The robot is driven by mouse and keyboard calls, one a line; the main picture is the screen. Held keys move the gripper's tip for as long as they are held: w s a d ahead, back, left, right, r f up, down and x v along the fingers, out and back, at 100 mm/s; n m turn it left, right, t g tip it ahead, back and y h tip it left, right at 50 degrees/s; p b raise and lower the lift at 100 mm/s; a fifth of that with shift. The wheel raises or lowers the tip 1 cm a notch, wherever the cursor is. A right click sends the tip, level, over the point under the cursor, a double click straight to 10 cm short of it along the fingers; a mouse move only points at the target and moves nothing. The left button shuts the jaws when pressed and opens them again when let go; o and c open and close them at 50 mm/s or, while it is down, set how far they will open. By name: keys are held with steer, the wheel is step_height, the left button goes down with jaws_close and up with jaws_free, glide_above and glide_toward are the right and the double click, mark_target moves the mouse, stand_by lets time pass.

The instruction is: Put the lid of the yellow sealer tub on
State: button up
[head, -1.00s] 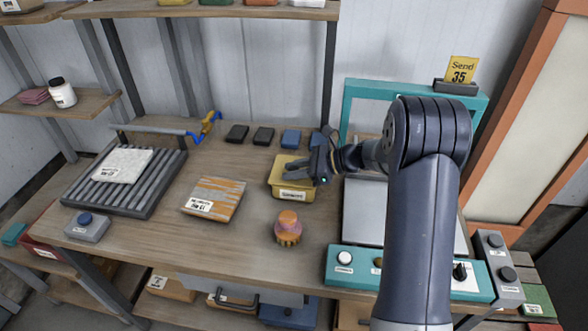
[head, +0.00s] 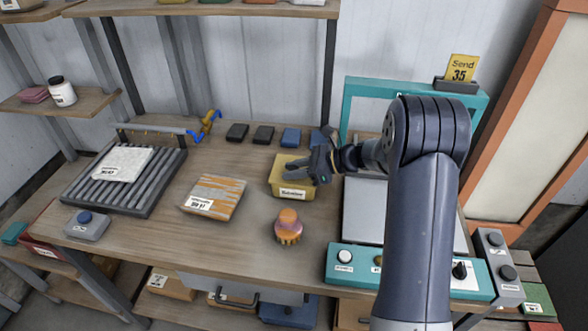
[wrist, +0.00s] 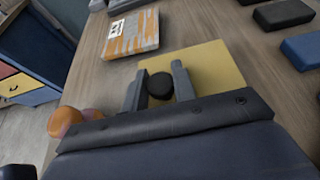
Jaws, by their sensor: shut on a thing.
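The yellow sealer tub (head: 292,193), with a white label on its front, stands on the workbench right of the middle in the head view. Its flat yellow lid (wrist: 217,66) fills the middle of the wrist view and has a round black knob (wrist: 160,86). My gripper (head: 303,169) is over the tub, reaching in from the right. In the wrist view, its two grey fingers (wrist: 159,84) are shut on the knob, one on each side. The lid lies over the tub's top; whether its rim is fully seated cannot be told, as the lid hides the tub below.
An orange-and-purple knobbed object (head: 288,227) stands just in front of the tub. A striped orange block (head: 213,197) lies to the left. Dark and blue blocks (head: 264,135) line the back. A teal-framed machine (head: 345,258) is at the right. Bare bench lies left of the tub.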

steer(key=o, duration=1.1)
steer(key=shift+c, duration=0.2)
steer(key=v, duration=1)
steer(key=shift+d+r+b, duration=0.25)
steer(key=shift+d+b, duration=0.1)
steer(key=shift+b, duration=0.1)
steer(key=p+x, duration=0.1)
steer(key=x, duration=1)
steer(key=shift+s, duration=0.1)
steer(key=shift+r, duration=0.15)
